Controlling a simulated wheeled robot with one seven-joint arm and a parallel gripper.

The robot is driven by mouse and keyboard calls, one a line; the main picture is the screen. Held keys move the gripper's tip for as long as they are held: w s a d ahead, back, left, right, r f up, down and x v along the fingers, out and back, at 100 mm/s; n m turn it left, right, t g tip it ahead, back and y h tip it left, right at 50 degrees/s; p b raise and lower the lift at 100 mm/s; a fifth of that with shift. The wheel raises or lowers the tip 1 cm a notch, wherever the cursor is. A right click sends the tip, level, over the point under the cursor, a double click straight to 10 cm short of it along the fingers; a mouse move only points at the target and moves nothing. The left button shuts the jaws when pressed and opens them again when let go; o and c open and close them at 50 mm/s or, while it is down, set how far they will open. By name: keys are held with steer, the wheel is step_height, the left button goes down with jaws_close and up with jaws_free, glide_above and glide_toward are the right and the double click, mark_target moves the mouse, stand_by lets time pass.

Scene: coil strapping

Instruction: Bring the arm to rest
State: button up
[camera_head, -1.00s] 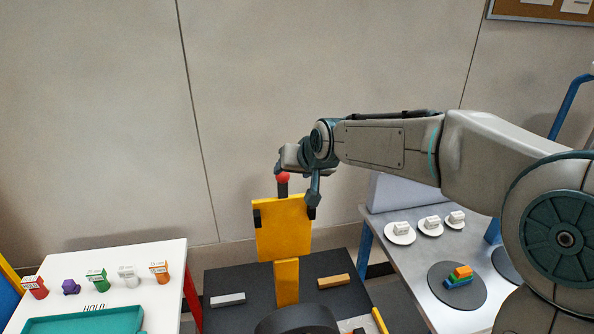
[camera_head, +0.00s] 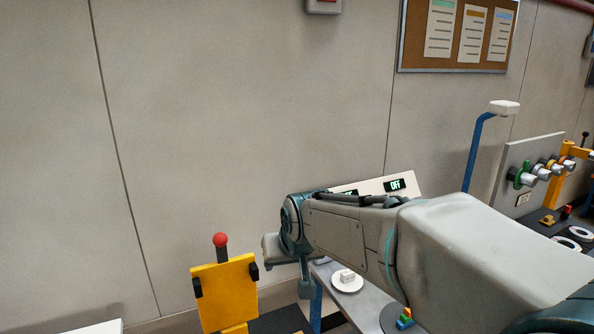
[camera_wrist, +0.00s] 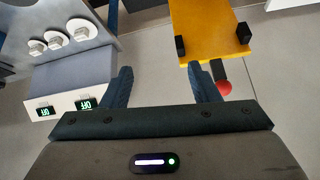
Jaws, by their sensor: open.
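My gripper (camera_wrist: 164,88) is open and empty in the wrist view, its two dark fingers apart with grey floor between them. In the head view my gripper (camera_head: 303,290) hangs at the end of my arm, its fingers partly hidden by the wrist. A yellow upright panel (camera_head: 226,293) with black clamps and a red ball knob (camera_head: 221,240) stands to its left. In the wrist view the yellow panel (camera_wrist: 210,30) lies beyond the right finger, and the red knob (camera_wrist: 224,87) shows beside that finger. I cannot tell whether they touch.
A control box with "OFF" displays (camera_head: 395,185) stands behind my arm. A grey table with a white disc (camera_head: 347,282) and coloured blocks (camera_head: 404,319) is below it. A white table corner (camera_head: 95,327) shows at lower left.

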steer(key=s+d+f+m+g+h, duration=0.1)
steer(key=s+d+f, duration=0.1)
steer(key=s+d, duration=0.7)
steer(key=s+d+f+m+g+h, duration=0.1)
steer(key=s+d+f+m, duration=0.1)
steer(key=s+d, duration=0.8)
steer(key=shift+s+d+f+g+h, duration=0.15)
steer(key=shift+s+f+g+h, duration=0.2)
steer(key=shift+f, duration=0.2)
stand_by(0.4)
